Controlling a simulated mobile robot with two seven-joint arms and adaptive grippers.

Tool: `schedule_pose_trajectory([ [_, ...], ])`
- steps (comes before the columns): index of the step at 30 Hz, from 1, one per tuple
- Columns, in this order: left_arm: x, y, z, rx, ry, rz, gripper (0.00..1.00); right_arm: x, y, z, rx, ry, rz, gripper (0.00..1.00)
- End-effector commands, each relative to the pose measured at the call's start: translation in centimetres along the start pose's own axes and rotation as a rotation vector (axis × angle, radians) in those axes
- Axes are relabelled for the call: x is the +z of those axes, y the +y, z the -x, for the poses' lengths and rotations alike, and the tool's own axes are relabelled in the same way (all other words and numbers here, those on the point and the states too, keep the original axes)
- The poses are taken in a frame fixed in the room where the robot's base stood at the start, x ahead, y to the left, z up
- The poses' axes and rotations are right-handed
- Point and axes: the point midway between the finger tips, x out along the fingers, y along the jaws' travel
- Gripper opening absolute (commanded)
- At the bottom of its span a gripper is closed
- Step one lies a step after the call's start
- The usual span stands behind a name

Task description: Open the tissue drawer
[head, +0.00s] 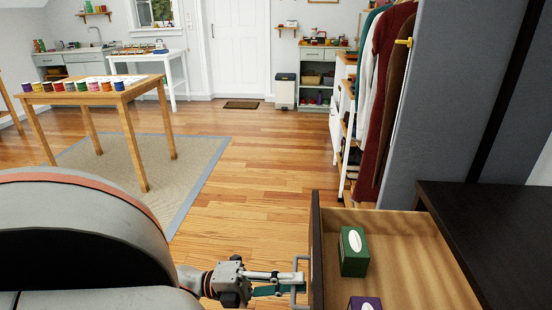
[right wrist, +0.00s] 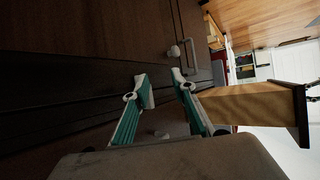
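The tissue drawer (head: 319,250) is pulled out from the dark dresser, its tan interior showing. Inside stand a green tissue box (head: 354,251) and, at the bottom edge of the head view, a partly cut-off purple tissue box (head: 365,303). My left gripper (head: 291,284) is at the grey drawer handle (head: 299,262), its fingers apparently closed around the bar. In the right wrist view, my right gripper (right wrist: 160,82) is open and empty, fingertips apart, in front of dark drawer fronts. The pulled-out drawer's tan side (right wrist: 252,105) shows to its right.
The dark dresser top (head: 485,225) is to the right of the drawer. A clothes rack (head: 375,95) and grey partition (head: 440,110) stand behind it. A wooden table (head: 95,97) with several paint jars is at left. The wooden floor between is clear.

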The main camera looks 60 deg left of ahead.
Motion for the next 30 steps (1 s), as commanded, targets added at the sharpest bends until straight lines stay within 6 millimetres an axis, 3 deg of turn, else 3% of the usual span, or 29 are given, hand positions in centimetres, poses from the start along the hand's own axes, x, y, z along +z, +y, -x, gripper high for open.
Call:
schedule_pose_trajectory([
  [12,0.0,0.1,7.7,0.005,-0.003,0.002,0.14,-0.1,0.1,0.1,0.003,0.001,-0.004,0.26],
  [18,0.0,0.1,10.5,0.003,-0.001,0.001,0.14,-0.1,0.1,0.1,0.003,0.001,-0.004,0.26],
  [30,0.0,0.0,11.6,0.001,0.0,-0.001,0.14,-0.1,0.1,0.1,0.004,0.002,-0.005,0.26],
])
